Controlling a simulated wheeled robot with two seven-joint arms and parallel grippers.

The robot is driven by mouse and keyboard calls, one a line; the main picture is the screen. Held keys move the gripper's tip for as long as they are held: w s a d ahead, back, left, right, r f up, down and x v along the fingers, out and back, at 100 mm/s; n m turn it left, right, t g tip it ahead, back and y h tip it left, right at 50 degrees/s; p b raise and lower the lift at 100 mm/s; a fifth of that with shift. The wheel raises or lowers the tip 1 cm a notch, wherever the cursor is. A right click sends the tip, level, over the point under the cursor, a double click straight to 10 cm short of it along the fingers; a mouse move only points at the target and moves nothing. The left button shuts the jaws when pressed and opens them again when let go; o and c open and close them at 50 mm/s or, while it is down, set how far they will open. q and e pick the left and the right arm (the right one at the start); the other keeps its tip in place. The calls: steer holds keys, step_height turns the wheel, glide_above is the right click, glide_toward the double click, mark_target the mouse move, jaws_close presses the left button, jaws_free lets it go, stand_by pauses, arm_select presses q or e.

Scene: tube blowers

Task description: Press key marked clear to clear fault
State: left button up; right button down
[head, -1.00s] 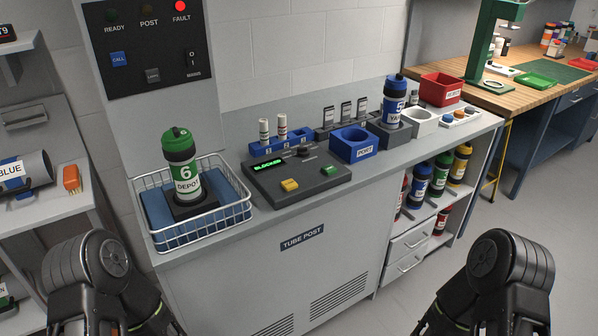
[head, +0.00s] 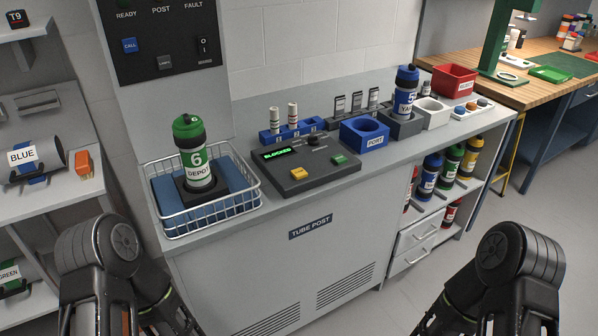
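The control console (head: 325,176) stands on the counter of the tube post cabinet. Its green display (head: 275,154) reads "BLOCKED". It carries a yellow key (head: 298,174) at front left and a green key (head: 339,159) to the right. Their small markings are too small for me to read. A dark knob (head: 310,139) is near its back edge. The wall panel (head: 160,45) carries the words READY, POST and FAULT; the fault lamp is cut off by the top edge. My two arms show at the lower left and lower right, but neither gripper is in view.
A white wire basket (head: 212,216) with a green canister (head: 192,150) stands left of the console. A blue port block (head: 364,137) and a blue canister (head: 404,92) are to its right. A blue rack (head: 291,131) stands behind. The floor in front is clear.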

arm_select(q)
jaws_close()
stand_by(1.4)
